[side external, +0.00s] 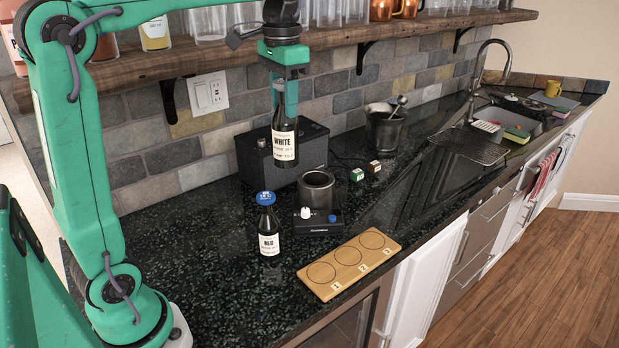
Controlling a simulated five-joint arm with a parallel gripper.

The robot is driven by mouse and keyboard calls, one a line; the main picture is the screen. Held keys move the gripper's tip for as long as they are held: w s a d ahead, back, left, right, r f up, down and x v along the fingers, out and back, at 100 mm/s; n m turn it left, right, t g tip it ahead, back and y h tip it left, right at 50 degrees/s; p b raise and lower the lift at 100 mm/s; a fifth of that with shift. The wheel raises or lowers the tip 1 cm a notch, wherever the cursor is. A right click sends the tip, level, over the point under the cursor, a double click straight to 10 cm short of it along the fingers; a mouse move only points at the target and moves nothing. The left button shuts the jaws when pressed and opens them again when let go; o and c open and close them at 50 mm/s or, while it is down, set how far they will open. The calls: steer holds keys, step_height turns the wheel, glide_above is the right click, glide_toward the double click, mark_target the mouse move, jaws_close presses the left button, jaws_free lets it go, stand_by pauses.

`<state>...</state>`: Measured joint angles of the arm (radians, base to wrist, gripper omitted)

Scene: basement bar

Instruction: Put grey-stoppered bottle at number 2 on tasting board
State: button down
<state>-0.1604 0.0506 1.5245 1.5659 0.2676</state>
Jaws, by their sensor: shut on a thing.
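My gripper (284,84) is shut on the top of a dark bottle with a white label reading WHITE (284,146). It holds the bottle upright in the air, well above the counter, in front of a black box. The bottle's stopper is hidden in the jaws, so its colour does not show. The wooden tasting board (336,284) lies at the counter's front edge, below and to the right of the held bottle. Its three circles, numbered 1, 2 and 3 from left to right, are empty; 2 is the middle one.
A blue-topped bottle labelled RED (268,228) stands left of the board. Behind the board is a black device (316,226) with a grey cylindrical cup (316,188).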

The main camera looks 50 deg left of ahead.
steer(key=d+m, duration=0.8)
steer(key=d, duration=1.4)
step_height(320, 180, down, 11)
steer(key=w+a+f, duration=0.7)
steer(key=a+f, duration=0.2)
steer(key=f, duration=0.2)
steer(key=shift+w+a, duration=0.3)
steer(key=shift+w, duration=0.1)
steer(key=shift+f, duration=0.15)
steer(key=c, duration=0.9)
jaws_free()
